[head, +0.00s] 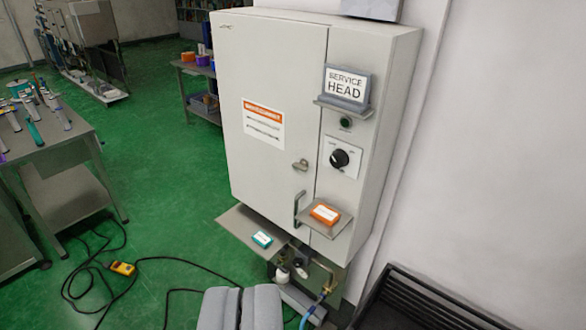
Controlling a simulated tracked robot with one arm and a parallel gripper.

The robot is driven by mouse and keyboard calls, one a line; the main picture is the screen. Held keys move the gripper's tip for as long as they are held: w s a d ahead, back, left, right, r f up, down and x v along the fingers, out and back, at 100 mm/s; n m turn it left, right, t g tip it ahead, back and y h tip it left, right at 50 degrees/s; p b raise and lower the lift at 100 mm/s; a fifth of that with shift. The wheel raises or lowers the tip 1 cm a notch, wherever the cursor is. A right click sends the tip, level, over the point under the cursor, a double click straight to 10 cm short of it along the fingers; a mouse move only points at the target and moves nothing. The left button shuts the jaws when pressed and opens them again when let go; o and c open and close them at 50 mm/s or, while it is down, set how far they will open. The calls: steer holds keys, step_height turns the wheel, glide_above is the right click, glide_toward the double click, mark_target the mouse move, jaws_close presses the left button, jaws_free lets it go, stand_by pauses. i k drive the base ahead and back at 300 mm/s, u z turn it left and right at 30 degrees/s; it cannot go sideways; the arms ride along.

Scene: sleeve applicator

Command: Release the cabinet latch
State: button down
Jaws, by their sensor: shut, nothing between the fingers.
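The grey cabinet (232,75) stands against the wall, its door closed. A small metal latch (300,165) sits near the door's right edge, about halfway up. A dark bracket-shaped handle (298,208) is below it. My gripper (241,291) shows at the bottom edge, its two grey fingers side by side, shut and empty. It is below the latch in the picture and apart from the cabinet. No part of the latch is covered by my gripper.
A shelf with a teal box (262,239) and a small ledge with an orange box (325,212) jut from the cabinet. A black knob (339,158) is on the right panel. A black rack (430,304) stands at lower right. Cables and a yellow pendant (122,268) lie on the floor.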

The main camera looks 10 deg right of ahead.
mark_target(303, 165)
steer(key=u, duration=0.25)
steer(key=i, duration=1.15)
